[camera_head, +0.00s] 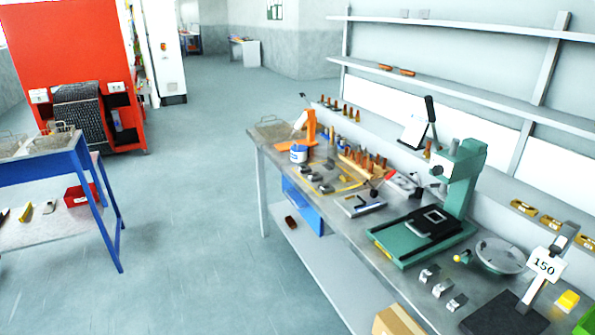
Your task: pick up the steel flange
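I cannot single out the steel flange with certainty. A round grey metal disc (500,256) lies on the long workbench (290,195) at the right, between the green press and the "150" sign; whether it is the flange I cannot tell. Several small grey metal parts (320,180) lie near a yellow outline farther back on the bench, too small to identify. Small metal blocks (442,288) stand in a row left of the disc. My gripper is not in view.
A green press (460,180) stands on the bench, with a "150" sign (543,264) at its near end. A blue-framed table (85,165) stands at left, before a red machine (70,45) with a mesh belt (80,113). The floor (190,210) between them is clear.

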